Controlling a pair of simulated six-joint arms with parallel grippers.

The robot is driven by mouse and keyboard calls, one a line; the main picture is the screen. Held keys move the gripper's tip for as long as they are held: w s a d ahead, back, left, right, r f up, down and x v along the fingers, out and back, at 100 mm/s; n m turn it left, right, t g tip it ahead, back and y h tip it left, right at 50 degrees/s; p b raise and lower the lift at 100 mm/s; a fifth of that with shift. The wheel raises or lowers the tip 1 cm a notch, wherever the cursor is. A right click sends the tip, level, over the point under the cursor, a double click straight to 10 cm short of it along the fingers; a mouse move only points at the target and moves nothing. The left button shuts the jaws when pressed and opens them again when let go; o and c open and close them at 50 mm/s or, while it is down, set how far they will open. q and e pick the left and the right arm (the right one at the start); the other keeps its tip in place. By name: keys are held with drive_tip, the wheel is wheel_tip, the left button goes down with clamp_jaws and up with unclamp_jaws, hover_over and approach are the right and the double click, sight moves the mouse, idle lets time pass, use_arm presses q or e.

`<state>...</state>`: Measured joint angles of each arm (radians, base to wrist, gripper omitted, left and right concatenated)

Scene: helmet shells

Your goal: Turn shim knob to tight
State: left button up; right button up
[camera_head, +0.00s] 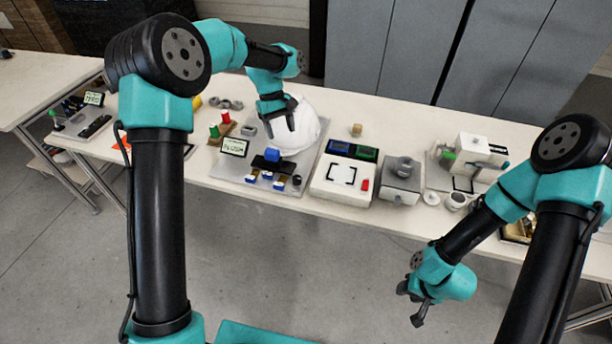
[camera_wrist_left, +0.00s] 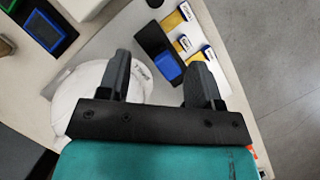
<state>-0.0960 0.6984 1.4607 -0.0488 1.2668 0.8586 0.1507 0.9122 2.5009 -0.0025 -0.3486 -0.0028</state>
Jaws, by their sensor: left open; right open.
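A blue block or knob (camera_head: 273,155) sits on a black base (camera_head: 262,165) on a grey plate in front of a white helmet shell (camera_head: 307,132). No label marks it as the shim knob, and its setting is unreadable. It also shows in the left wrist view (camera_wrist_left: 168,68), between the open fingers in the picture. My left gripper (camera_head: 279,128) is open and empty, above the plate and in front of the shell; contact with the knob is not visible. The shell is partly hidden behind the fingers. My right gripper (camera_head: 411,303) is open and empty, away from the table's front edge.
Several small blue-and-yellow blocks (camera_wrist_left: 187,44) lie beside the black base. A display (camera_head: 234,147) stands left of it. A white box (camera_head: 341,189) and green and blue trays (camera_head: 364,153) stand to the right. The table front (camera_head: 224,182) is partly clear.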

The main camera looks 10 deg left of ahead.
sight(297, 178)
use_arm(q)
drive_tip(key=shift+w+d+r, duration=0.25)
drive_tip(key=shift+d+r, duration=0.35)
drive_tip(key=shift+d, duration=0.05)
drive_tip(key=shift+f, duration=0.1)
drive_tip(key=x, duration=1.7)
drive_tip(key=shift+s, duration=0.25)
drive_tip(key=shift+c, duration=0.2)
drive_tip(key=c, duration=0.9)
